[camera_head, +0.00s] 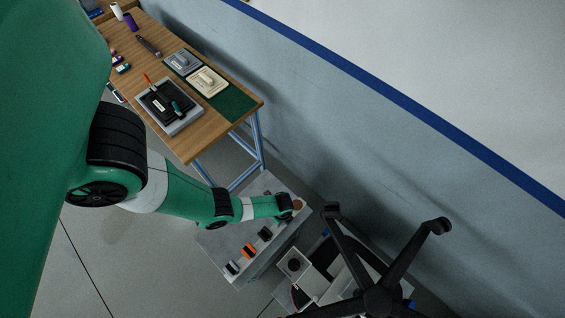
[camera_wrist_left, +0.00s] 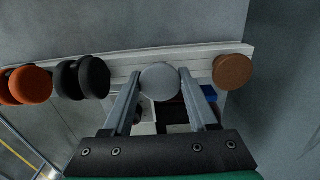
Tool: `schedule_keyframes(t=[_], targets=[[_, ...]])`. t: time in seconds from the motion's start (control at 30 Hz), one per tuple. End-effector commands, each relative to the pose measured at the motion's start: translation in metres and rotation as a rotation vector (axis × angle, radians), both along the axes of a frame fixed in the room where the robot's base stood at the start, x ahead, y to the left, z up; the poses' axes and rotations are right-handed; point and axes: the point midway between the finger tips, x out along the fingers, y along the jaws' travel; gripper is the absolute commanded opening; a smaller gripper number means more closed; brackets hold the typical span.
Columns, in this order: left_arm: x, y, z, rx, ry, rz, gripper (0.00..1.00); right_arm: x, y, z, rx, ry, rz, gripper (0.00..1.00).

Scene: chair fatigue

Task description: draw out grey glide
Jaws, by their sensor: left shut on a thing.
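The grey glide (camera_wrist_left: 160,84) is a round disc at the edge of a pale rack top (camera_wrist_left: 205,62) in the left wrist view. My left gripper (camera_wrist_left: 159,76) is shut on it, with one finger on each side. I cannot tell whether the glide is still seated in the rack. In the head view my left gripper (camera_head: 288,208) reaches down over the grey stand (camera_head: 225,240) and hides the grey glide. My right gripper is in neither view.
A brown glide (camera_wrist_left: 233,72) sits to the right of the grey one; black glides (camera_wrist_left: 84,77) and an orange glide (camera_wrist_left: 30,84) sit to the left. An upturned black chair base (camera_head: 380,298) stands to the right of the stand. A wooden workbench (camera_head: 205,140) stands behind, with trays on it.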

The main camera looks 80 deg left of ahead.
Motion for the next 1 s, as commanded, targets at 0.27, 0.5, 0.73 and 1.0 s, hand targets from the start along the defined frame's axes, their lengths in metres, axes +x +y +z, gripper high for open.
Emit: schedule_keyframes(t=[0.27, 0.5, 0.73, 1.0], targets=[[0.000, 0.000, 0.014, 0.000, 0.000, 0.000, 0.10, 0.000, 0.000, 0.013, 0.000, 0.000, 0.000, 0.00], [0.000, 0.000, 0.023, 0.000, 0.000, 0.000, 0.10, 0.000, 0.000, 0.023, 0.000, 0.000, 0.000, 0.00], [0.000, 0.000, 0.025, 0.000, 0.000, 0.000, 0.10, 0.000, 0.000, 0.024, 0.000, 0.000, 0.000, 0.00], [0.000, 0.000, 0.031, 0.000, 0.000, 0.000, 0.10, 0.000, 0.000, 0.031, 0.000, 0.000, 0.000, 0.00]])
